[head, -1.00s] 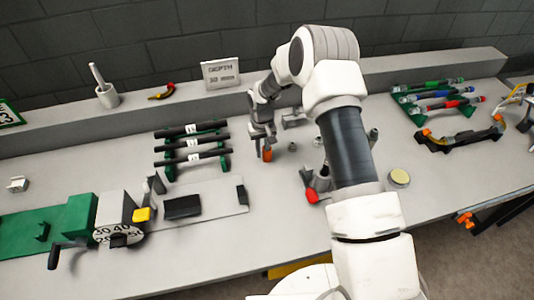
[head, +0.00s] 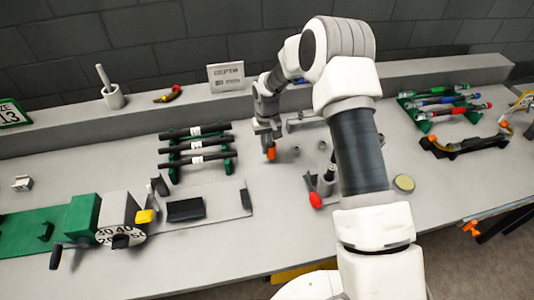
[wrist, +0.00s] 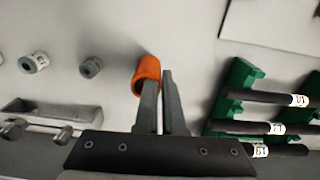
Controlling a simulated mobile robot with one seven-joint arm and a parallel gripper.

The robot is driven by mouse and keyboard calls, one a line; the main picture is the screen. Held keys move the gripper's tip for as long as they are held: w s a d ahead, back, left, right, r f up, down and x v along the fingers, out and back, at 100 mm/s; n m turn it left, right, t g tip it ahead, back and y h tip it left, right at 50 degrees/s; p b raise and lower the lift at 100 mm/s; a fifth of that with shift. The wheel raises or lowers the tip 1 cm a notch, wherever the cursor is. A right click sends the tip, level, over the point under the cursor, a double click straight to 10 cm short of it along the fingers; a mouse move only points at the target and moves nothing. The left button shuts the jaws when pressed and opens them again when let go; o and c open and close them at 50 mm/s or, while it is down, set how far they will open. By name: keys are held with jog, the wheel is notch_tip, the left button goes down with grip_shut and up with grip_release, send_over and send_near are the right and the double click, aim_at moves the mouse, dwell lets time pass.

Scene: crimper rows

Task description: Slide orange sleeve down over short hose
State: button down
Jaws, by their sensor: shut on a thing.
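The orange sleeve (head: 271,153) is at the tips of my gripper (head: 267,130), near the middle of the bench. In the wrist view the sleeve (wrist: 147,72) is a short hollow tube, with my gripper's fingers (wrist: 160,82) close together against its right side. My gripper is shut on the sleeve's wall. Black hoses with white labels (head: 198,144) lie across a green rack to the left; they also show in the wrist view (wrist: 275,128). A dark upright piece with a pale band (head: 331,171) stands partly hidden by my arm. I cannot tell which one is the short hose.
Small grey fittings (wrist: 91,67) stand to the left of the sleeve in the wrist view. A red-tipped tool (head: 316,200) and a round yellowish pad (head: 404,183) are near my arm. A crimper with a numbered dial (head: 120,236) is at the left front. A depth sign (head: 226,77) stands behind.

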jog(key=w+d+r+b, duration=0.1)
jog(key=w+d+r, duration=0.55)
jog(key=d, duration=0.25)
jog(key=s+d+r+p, duration=0.3)
jog(key=s+d+r, duration=0.1)
jog(key=s+r, duration=0.5)
jog(key=s+d+r+m+p, duration=0.1)
jog(key=s+d+r+p, duration=0.2)
jog(key=s+r, duration=0.7)
jog(key=shift+d+r+m+p, duration=0.35)
jog(key=shift+r+p, duration=0.2)
jog(key=shift+r, duration=0.1)
jog(key=shift+f+b, duration=2.1)
jog(key=shift+f, duration=0.8)
jog(key=shift+f+b, duration=1.4)
jog(key=shift+f, duration=0.6)
jog(key=c, duration=0.9)
grip_release()
jog(key=shift+c, duration=0.2)
